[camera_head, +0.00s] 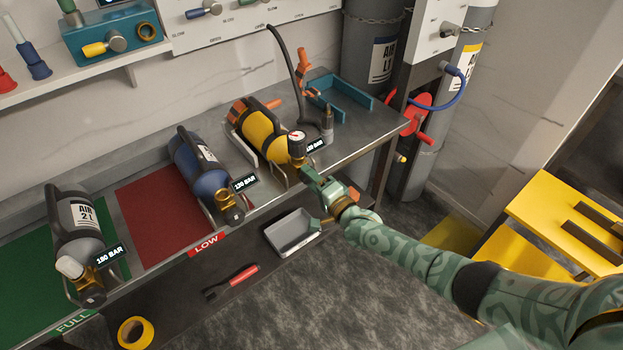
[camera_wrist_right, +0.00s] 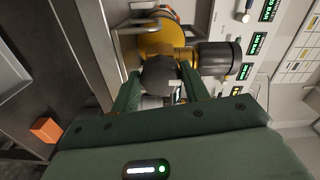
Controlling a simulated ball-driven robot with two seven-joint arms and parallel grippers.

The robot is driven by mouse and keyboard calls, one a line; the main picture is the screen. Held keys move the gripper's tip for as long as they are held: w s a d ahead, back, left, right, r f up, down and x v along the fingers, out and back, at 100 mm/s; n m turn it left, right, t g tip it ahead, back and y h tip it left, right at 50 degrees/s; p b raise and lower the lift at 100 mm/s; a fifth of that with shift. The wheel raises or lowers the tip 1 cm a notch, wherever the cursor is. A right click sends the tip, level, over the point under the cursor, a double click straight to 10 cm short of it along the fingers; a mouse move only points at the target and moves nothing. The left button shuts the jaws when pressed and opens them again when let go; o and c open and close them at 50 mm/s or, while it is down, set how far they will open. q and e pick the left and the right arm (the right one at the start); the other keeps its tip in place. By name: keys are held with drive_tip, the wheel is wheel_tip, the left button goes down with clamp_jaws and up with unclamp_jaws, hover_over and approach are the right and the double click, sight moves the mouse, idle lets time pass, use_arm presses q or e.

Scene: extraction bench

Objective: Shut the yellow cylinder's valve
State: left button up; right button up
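The yellow cylinder (camera_head: 258,135) lies tilted in a metal cradle on the bench, with black bands around it. Its brass valve and a round gauge (camera_head: 297,144) are at its near end, by the bench's front edge. My right gripper (camera_head: 312,178) is at this valve, just below the gauge. In the right wrist view, a dark rounded knob (camera_wrist_right: 160,75) of the valve sits between the fingertips of my right gripper (camera_wrist_right: 160,85), with the yellow body (camera_wrist_right: 155,43) behind. Whether the fingers press on the knob is unclear. My left gripper is not in view.
A blue cylinder (camera_head: 198,165) and a grey cylinder (camera_head: 78,220) lie in cradles to the left. A grey tray (camera_head: 292,232), a red-handled tool (camera_head: 240,276) and yellow tape (camera_head: 135,332) are on the lower shelf.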

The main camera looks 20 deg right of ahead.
drive_tip(key=o, duration=0.3)
drive_tip(key=p+v, duration=0.4)
drive_tip(key=v, duration=1.2)
drive_tip(key=shift+s, duration=0.2)
